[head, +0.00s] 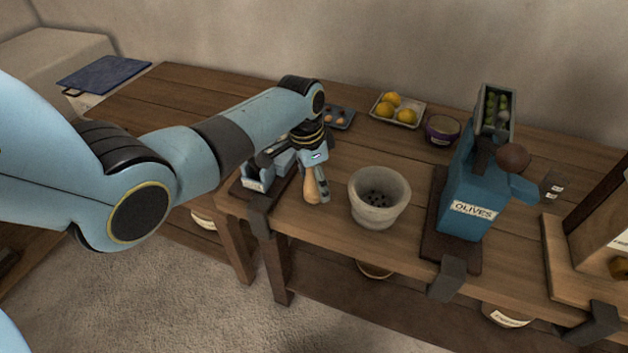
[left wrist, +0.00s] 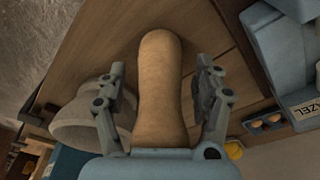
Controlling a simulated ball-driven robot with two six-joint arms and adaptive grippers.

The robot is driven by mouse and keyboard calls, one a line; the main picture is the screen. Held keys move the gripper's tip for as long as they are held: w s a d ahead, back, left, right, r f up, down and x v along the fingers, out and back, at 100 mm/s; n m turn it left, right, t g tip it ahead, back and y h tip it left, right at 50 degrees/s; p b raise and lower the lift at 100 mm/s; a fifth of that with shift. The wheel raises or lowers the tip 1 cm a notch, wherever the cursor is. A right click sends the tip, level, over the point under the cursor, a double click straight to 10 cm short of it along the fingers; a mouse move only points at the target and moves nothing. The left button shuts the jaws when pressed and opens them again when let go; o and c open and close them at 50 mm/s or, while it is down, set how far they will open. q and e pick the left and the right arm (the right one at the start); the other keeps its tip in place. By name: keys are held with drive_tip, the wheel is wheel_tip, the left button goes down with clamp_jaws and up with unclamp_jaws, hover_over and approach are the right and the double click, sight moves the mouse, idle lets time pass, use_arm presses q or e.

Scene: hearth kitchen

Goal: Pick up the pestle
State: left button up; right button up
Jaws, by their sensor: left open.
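The pestle (head: 311,187) is a light wooden rod with a rounded end, on the wooden table to the left of the stone mortar (head: 378,197). In the left wrist view the pestle (left wrist: 160,85) lies between the two fingers of my left gripper (left wrist: 165,90), with a gap on each side. My left gripper (head: 316,180) is open around the pestle in the head view and hides its upper part. The mortar holds small dark bits and also shows in the left wrist view (left wrist: 85,128). My right gripper is not in view.
A blue press labelled OLIVES (head: 468,205) stands right of the mortar. A grey-blue device (head: 262,172) is close left of my left gripper. Behind are a tray of yellow fruit (head: 413,121), a purple-banded bowl (head: 442,131) and a small dark tray (head: 346,124).

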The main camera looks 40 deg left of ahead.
use_arm(q)
drive_tip(key=c, duration=1.4)
clamp_jaws()
drive_tip(key=shift+r, duration=0.1)
drive_tip(key=shift+r, duration=0.6)
drive_tip(key=r, duration=0.3)
drive_tip(key=shift+w+d+r, duration=0.1)
drive_tip(key=shift+w, duration=0.1)
drive_tip(key=w+d+r+b, duration=0.1)
drive_tip(key=w+d+r, duration=0.1)
drive_tip(key=w+d+r+b, duration=0.1)
drive_tip(key=w+d+r, duration=0.1)
drive_tip(key=w+d, duration=0.1)
drive_tip(key=w+d+r+b, duration=0.1)
drive_tip(key=w+d+r, duration=0.1)
drive_tip(key=d, duration=0.1)
drive_tip(key=shift+w+r, duration=0.25)
drive_tip(key=shift+w, duration=0.1)
